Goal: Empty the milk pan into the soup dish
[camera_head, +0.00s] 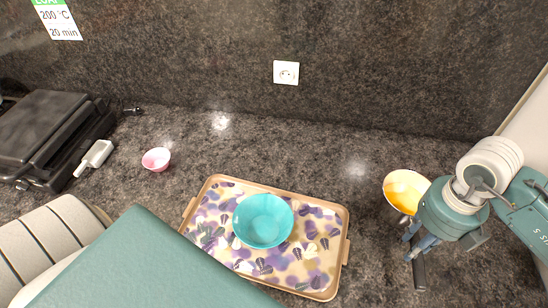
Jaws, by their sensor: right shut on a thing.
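The milk pan (408,175) is at the right, with a pale inside and a dark handle pointing toward the front. Orange-yellow contents (402,194) show inside it. My right gripper (421,246) is shut on the pan's handle, and my wrist covers part of the pan's right side. I cannot tell whether the pan touches the counter. The soup dish, a turquoise bowl (263,221), stands upright on the patterned tray left of the pan, and its inside looks empty. My left gripper is out of view; only my arm links show at the lower left.
The tray (341,248) has a tan rim and handles. A small pink bowl (156,159) stands further left. A dark contact grill (52,132) with a pale handle is at the far left. A wall with a socket (286,72) closes the back. Counter between tray and pan is clear.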

